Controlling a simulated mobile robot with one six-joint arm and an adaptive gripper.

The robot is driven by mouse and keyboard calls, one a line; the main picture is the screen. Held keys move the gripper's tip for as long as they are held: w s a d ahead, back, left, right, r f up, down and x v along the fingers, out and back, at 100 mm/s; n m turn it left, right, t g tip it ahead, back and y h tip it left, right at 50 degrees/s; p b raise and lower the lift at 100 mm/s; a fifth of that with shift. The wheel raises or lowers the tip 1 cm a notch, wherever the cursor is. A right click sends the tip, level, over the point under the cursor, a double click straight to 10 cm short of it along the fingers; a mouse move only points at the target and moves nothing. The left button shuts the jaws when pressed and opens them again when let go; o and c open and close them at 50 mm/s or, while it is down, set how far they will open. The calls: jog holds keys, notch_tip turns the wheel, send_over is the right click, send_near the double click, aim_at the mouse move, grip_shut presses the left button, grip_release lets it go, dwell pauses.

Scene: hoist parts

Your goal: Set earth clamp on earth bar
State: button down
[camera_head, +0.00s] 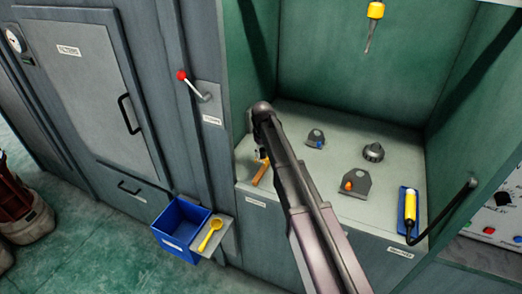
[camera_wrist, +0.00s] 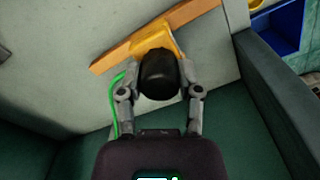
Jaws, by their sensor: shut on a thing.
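The earth clamp has a yellow body (camera_wrist: 158,40) and a black handle (camera_wrist: 160,76), with a green cable running down its left side in the wrist view. My gripper (camera_wrist: 160,88) is shut on the black handle, one finger on each side. The earth bar is an orange-brown bar (camera_wrist: 112,60), lying slantwise behind the clamp's yellow body; it also shows in the head view (camera_head: 261,174) at the bench's left front. The clamp's yellow end overlaps the bar; I cannot tell whether it grips it. My arm hides most of the clamp and gripper in the head view.
A blue bin (camera_head: 177,239) and yellow scoop (camera_head: 211,233) sit front left. The bay's walls stand close on both sides.

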aim_at(262, 169)
jog(key=shift+r, duration=0.15)
jog(key=shift+f, duration=0.2)
dwell(0.3)
jog(key=shift+f+b, duration=2.4)
jog(key=shift+b, duration=0.2)
jog(key=shift+f+b, duration=0.4)
jog(key=shift+c, duration=1)
grip_release()
jog(key=shift+r, duration=0.1)
